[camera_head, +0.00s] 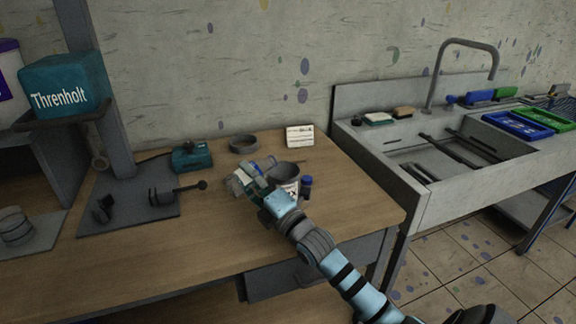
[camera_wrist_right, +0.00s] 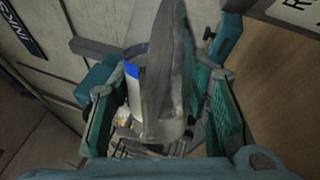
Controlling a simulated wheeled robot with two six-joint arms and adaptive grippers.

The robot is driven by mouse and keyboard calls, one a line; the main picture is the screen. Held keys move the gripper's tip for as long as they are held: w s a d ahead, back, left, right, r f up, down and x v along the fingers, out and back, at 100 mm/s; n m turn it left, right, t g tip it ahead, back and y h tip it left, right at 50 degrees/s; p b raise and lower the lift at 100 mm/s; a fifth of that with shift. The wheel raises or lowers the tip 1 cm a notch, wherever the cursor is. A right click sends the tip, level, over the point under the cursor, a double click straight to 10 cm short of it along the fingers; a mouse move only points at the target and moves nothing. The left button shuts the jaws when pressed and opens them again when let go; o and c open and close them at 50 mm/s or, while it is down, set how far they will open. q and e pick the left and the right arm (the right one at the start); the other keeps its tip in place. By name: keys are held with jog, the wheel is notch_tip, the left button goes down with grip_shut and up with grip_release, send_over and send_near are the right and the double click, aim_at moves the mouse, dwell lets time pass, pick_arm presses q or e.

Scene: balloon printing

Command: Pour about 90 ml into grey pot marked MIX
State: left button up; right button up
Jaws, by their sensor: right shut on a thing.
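The grey pot (camera_head: 284,172) stands upright on the wooden table, with dark lettering on its pale side partly hidden by my right gripper. My right gripper (camera_head: 260,188) is at the pot's left side, its teal fingers low over the table. In the right wrist view my gripper (camera_wrist_right: 165,110) is shut on a greyish vessel with a blue and white strip (camera_wrist_right: 135,85). The vessel looks tilted; its contents and any stream cannot be made out. Whether it touches the pot's rim is unclear. My left gripper is not in view.
A small blue-capped bottle (camera_head: 306,186) stands right beside the pot. Behind are a grey ring-shaped dish (camera_head: 243,144), a white card (camera_head: 300,136) and a teal box (camera_head: 192,158). A dark stand base (camera_head: 130,215) lies left. The sink (camera_head: 435,160) is right; the front table is clear.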

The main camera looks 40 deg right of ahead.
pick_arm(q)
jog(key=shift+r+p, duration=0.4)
pick_arm(e)
jog(key=shift+r+m, duration=0.25)
jog(key=shift+m, duration=0.05)
pick_arm(q)
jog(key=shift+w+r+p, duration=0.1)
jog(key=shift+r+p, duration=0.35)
jog(key=shift+p, duration=0.05)
pick_arm(e)
jog(key=shift+r+m+h, duration=0.3)
jog(key=shift+m+h, duration=0.1)
jog(key=shift+m, duration=0.1)
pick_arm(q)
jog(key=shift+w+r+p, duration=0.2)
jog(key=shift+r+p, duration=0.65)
pick_arm(e)
jog(key=shift+a+r+m+h, duration=0.1)
jog(key=shift+r+m+h, duration=0.3)
jog(key=shift+m, duration=0.4)
